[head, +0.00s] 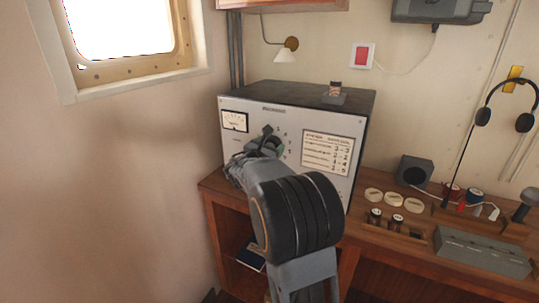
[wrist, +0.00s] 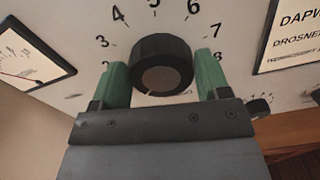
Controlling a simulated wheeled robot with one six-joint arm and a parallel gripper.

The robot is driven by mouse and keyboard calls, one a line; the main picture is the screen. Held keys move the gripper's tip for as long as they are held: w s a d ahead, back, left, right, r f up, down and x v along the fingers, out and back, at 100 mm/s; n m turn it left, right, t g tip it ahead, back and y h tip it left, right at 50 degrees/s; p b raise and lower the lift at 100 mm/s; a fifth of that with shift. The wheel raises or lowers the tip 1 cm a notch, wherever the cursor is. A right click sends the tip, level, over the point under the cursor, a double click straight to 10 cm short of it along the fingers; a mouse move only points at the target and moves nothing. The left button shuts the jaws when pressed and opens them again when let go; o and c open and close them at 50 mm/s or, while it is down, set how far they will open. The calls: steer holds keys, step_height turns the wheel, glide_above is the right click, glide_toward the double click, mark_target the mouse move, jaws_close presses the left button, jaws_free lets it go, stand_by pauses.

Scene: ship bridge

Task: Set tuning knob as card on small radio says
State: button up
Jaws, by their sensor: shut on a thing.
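The dark round tuning knob (wrist: 162,62) is on the pale front of a radio (head: 240,150). My gripper (head: 268,143) is shut on the knob, with one green finger at each side of it in the wrist view (wrist: 164,78). Dial numbers from about 2 to 8 ring the knob. A pale mark shows at the knob's lower rim; where it points on the scale is unclear. A printed card (head: 327,152) is on the panel right of the knob, its rows too small to read surely. Part of it shows in the wrist view (wrist: 296,40). My arm hides the lower panel.
A meter (head: 234,121) is left of the knob. A second small knob (wrist: 260,106) is at lower right. The desk to the right holds pale discs (head: 387,200), a speaker cube (head: 414,171) and a grey box (head: 482,251). A wall and window are at left.

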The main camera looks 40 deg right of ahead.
steer(key=m+b, duration=0.3)
steer(key=b, duration=0.1)
steer(key=m+b, duration=0.3)
steer(key=b, duration=0.2)
steer(key=m+b, duration=0.3)
steer(key=b, duration=0.2)
steer(key=shift+s+d+f+m, duration=0.1)
steer(key=shift+s+f+m, duration=0.15)
steer(key=shift+m, duration=0.05)
steer(key=shift+r+b, duration=0.1)
steer(key=shift+b, duration=0.2)
steer(key=o, duration=0.9)
steer(key=b+v, duration=0.1)
steer(key=v, duration=1.2)
steer(key=shift+s+a, duration=0.2)
steer(key=shift+a, duration=0.15)
